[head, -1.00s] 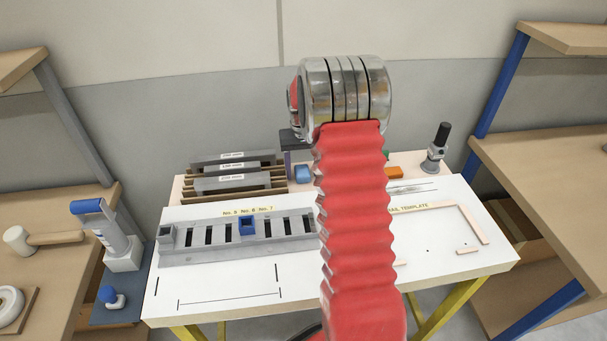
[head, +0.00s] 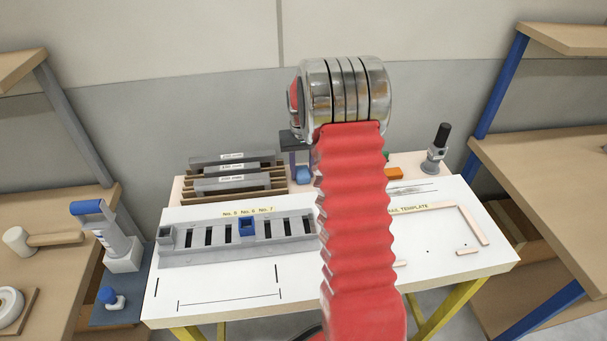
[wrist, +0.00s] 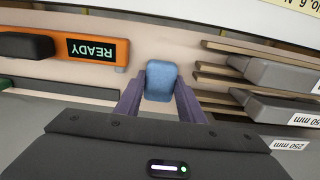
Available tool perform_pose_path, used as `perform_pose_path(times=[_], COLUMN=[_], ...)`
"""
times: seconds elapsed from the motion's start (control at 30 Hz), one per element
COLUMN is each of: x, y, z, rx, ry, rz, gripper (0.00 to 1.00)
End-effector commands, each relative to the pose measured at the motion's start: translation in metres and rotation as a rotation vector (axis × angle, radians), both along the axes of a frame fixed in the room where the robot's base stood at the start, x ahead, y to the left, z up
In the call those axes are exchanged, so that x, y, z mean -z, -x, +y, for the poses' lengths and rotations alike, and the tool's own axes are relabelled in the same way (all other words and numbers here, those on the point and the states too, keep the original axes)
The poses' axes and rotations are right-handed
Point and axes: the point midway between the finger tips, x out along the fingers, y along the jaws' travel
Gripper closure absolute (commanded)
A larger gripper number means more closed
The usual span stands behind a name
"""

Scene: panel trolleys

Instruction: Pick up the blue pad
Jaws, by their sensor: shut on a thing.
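The blue pad (wrist: 161,80) is a small rounded block on the pale back strip of the trolley top. In the wrist view it sits between the two purple fingers of my gripper (wrist: 160,97), which are shut on it. In the head view the pad (head: 303,174) shows just left of my red arm, with a finger of my gripper (head: 293,165) beside it. My arm hides much of the gripper there. I cannot tell whether the pad still touches the surface.
A rack of labelled grey bars (head: 232,184) stands close to the left of the pad. An orange device reading READY (wrist: 93,52) lies on its other side. A grey slotted holder (head: 190,252) lies in front.

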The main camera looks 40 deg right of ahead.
Motion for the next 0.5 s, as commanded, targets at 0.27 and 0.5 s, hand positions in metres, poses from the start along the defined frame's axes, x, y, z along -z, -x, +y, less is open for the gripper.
perform_pose_path(times=[0.27, 0.5], x=[-0.010, -0.046], y=[0.000, -0.001], z=[0.000, -0.001], rx=[0.000, 0.000], ry=[0.000, 0.002], rz=[-0.001, -0.004], gripper=[0.86, 0.86])
